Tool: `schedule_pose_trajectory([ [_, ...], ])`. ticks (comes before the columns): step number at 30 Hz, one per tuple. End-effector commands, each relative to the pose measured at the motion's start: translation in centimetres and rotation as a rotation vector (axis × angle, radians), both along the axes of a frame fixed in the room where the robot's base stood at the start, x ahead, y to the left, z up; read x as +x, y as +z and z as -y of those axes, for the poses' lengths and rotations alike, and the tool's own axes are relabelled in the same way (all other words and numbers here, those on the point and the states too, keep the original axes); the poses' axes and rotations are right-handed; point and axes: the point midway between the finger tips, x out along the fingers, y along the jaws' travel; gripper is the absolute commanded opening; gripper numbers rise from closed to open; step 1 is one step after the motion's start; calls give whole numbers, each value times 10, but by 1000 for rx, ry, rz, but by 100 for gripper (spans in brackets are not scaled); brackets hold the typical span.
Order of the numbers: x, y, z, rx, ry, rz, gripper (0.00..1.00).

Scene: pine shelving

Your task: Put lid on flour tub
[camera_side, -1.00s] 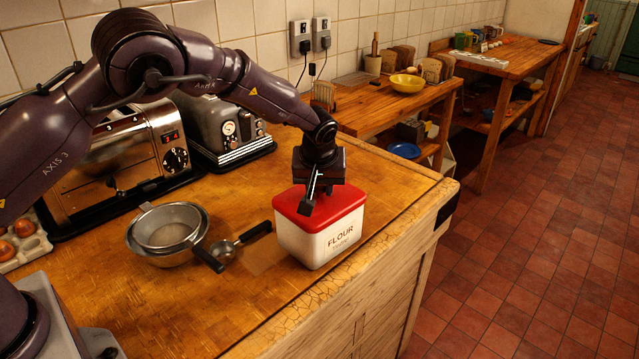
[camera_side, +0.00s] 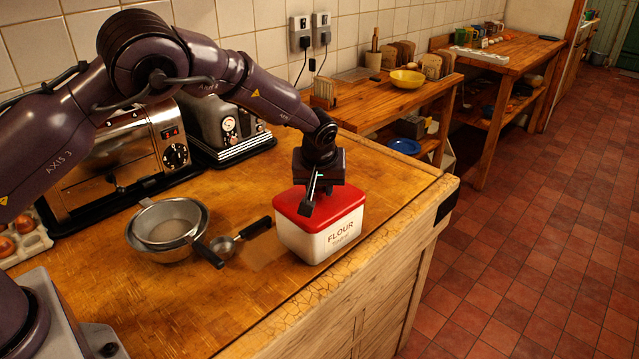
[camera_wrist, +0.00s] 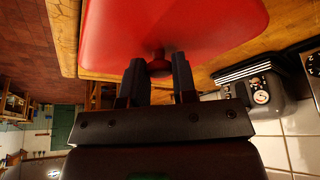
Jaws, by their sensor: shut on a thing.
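The white flour tub (camera_side: 331,243) stands upright near the worktop's front right edge, its printed FLOUR label facing the camera. The red lid (camera_side: 342,205) lies over the tub's top and looks level, with no clear gap between them in the side view. My gripper (camera_side: 308,207) is directly above the lid. In the wrist view my gripper (camera_wrist: 158,72) is shut on the small red knob in the middle of the lid (camera_wrist: 195,25). The tub's far rim and its inside are hidden.
A metal sieve and bowl (camera_side: 168,228) and a black-handled scoop (camera_side: 226,246) lie left of the tub. A toaster (camera_side: 115,158) and a grey appliance (camera_side: 215,118) stand along the wall. The worktop edge is close in front; bare wood lies behind the tub.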

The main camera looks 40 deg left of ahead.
Motion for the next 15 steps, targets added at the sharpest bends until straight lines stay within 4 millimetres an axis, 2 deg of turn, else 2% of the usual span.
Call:
schedule_pose_trajectory([
  [5, 0, 0, 0, 0, 0, 0, 3],
  [6, 0, 0, 0, 0, 0, 0, 33],
  [9, 0, 0, 0, 0, 0, 0, 56],
  [15, 0, 0, 0, 0, 0, 0, 56],
])
